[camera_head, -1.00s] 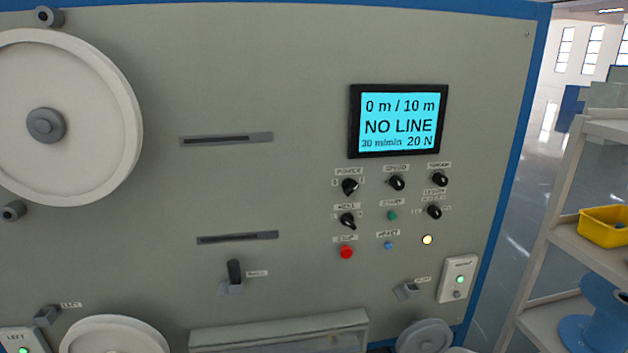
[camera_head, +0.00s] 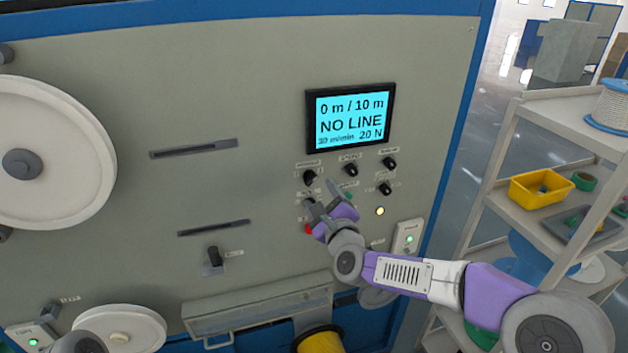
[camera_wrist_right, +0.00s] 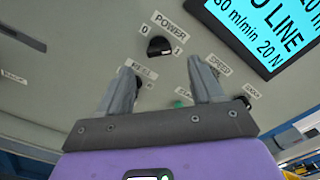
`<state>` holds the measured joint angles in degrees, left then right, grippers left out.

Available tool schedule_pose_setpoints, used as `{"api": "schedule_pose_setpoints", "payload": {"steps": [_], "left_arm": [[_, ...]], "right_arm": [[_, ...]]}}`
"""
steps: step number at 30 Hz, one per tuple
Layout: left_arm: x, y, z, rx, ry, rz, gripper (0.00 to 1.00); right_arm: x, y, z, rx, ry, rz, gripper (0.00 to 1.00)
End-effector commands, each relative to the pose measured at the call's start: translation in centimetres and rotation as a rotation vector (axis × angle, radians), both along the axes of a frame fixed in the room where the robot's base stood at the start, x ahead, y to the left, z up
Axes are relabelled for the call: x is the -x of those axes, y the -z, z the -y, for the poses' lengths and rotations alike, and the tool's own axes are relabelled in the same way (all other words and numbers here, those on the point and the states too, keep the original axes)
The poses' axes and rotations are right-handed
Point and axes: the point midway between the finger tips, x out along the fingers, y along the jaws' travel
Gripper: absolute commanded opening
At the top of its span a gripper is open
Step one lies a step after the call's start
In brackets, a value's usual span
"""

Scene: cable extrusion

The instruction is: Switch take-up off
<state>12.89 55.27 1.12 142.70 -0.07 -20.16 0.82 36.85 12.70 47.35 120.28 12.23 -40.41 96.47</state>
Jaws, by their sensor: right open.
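The take-up machine's panel (camera_head: 260,90) fills the head view. Its black POWER knob (camera_head: 309,177) sits below the screen (camera_head: 350,118), which reads NO LINE. In the right wrist view the POWER knob (camera_wrist_right: 159,46) lies between the marks 0 and 1; I cannot tell for sure which it points to. My right gripper (camera_head: 320,195) is open and empty in front of the panel. In the wrist view the fingers (camera_wrist_right: 161,64) are spread, with the knob just beyond and between their tips, apparently apart from it. The REEL knob is partly hidden by a finger. My left gripper is out of view.
A shelf (camera_head: 547,101) with a yellow bin (camera_head: 540,189) stands at the right.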

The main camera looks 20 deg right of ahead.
Motion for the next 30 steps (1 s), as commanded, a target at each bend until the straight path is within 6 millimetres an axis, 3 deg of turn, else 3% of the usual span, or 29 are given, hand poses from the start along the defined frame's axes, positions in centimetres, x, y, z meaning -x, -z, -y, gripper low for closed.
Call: {"api": "schedule_pose_setpoints", "payload": {"steps": [12, 25, 30], "left_arm": [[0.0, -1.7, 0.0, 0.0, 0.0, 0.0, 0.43], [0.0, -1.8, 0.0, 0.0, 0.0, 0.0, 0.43], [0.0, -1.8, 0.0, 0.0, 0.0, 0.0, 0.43]], "right_arm": [[-5.2, 0.0, -0.2, -0.001, -0.001, -0.003, 0.66], [-6.1, 0.1, -0.2, 0.003, 0.0, -0.003, 0.66], [-6.1, 0.1, -0.2, 0.003, 0.0, -0.003, 0.41]]}}
